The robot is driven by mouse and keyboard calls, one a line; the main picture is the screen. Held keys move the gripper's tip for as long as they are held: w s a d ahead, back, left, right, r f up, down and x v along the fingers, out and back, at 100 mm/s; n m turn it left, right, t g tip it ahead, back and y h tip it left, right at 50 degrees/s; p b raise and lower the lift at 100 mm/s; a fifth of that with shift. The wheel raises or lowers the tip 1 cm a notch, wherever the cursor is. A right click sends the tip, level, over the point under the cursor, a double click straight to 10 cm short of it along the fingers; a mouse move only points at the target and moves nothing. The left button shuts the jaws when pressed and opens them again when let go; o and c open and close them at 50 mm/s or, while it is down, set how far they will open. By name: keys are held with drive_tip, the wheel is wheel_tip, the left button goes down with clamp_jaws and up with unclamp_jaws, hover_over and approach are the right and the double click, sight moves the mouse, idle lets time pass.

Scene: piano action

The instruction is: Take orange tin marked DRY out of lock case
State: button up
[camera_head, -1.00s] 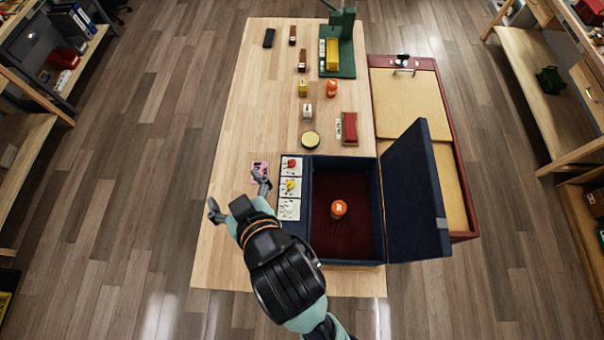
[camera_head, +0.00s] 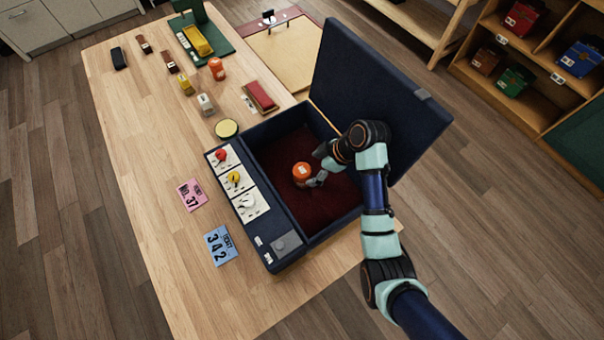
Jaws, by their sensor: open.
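The orange tin (camera_head: 301,171) stands inside the open lock case (camera_head: 283,119), on its dark red floor. Its marking is too small to read. The case's dark blue lid (camera_head: 375,85) is raised at the back right. My gripper (camera_head: 316,168) is down inside the case at the tin's right side, with its fingers open close to the tin. Whether the fingers touch the tin or reach around it cannot be told. A second orange tin (camera_head: 216,70) stands on the table outside the case.
The case's left panel carries red, yellow and white dials (camera_head: 234,179). Pink (camera_head: 191,195) and blue (camera_head: 220,245) tickets lie on the table (camera_head: 150,170). A yellow-topped round tin (camera_head: 227,129), a red block (camera_head: 260,97) and small blocks stand beyond. The table's left side is clear.

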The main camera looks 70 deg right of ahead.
sight(302, 174)
drive_tip(key=shift+x, duration=1.35)
drive_tip(key=b+x, duration=0.1)
drive_tip(key=x, duration=0.4)
drive_tip(key=shift+d+b, duration=0.1)
drive_tip(key=shift+b, duration=0.3)
drive_tip(key=c, duration=1.4)
drive_tip(key=shift+o, duration=0.2)
drive_tip(key=shift+r, duration=0.1)
